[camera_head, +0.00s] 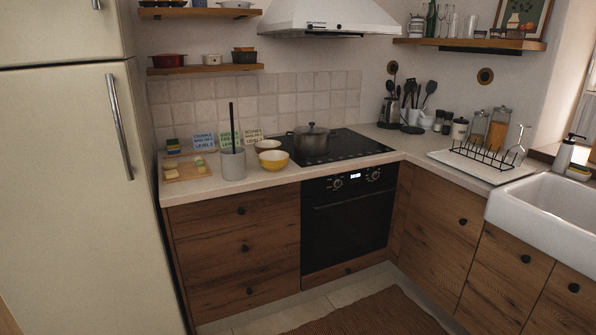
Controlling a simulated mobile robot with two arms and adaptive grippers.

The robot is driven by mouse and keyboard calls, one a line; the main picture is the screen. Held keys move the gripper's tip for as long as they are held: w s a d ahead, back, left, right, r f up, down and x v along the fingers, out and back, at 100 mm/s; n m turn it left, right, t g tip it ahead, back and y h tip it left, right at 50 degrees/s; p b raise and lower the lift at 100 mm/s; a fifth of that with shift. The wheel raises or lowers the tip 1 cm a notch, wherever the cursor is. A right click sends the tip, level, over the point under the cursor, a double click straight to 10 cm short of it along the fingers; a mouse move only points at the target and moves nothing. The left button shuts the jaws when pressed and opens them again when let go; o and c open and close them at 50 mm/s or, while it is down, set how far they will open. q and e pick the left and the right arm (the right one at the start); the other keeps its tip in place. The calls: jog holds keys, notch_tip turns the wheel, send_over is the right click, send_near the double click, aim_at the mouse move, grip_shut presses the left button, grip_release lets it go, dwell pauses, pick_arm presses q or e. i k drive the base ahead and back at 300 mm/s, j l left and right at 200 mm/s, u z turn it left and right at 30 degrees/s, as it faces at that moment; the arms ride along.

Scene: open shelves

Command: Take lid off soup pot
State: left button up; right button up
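Neither of my grippers shows in the head view.
A wooden board (187,171) lies further left, beside the fridge (75,190). The range hood (330,18) hangs above. The floor before the oven is clear apart from a brown rug (370,315).

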aim_at(296, 132)
jog(key=i+l+u, duration=0.15)
jog(key=i, duration=0.3)
jog(key=i+l+u, duration=0.15)
jog(key=i+l, duration=0.2)
jog(key=i+l+u, duration=0.1)
jog(key=l, duration=0.25)
jog(key=i+l+u, duration=0.1)
jog(key=i+l, duration=0.15)
jog(key=l, duration=0.15)
jog(key=i+l+u, duration=0.15)
jog(key=l, duration=0.2)
jog(key=i+l+u, duration=0.1)
jog(key=l, duration=0.3)
jog(key=i+l+u, duration=0.1)
jog(key=l, duration=0.35)
jog(key=i, duration=0.1)
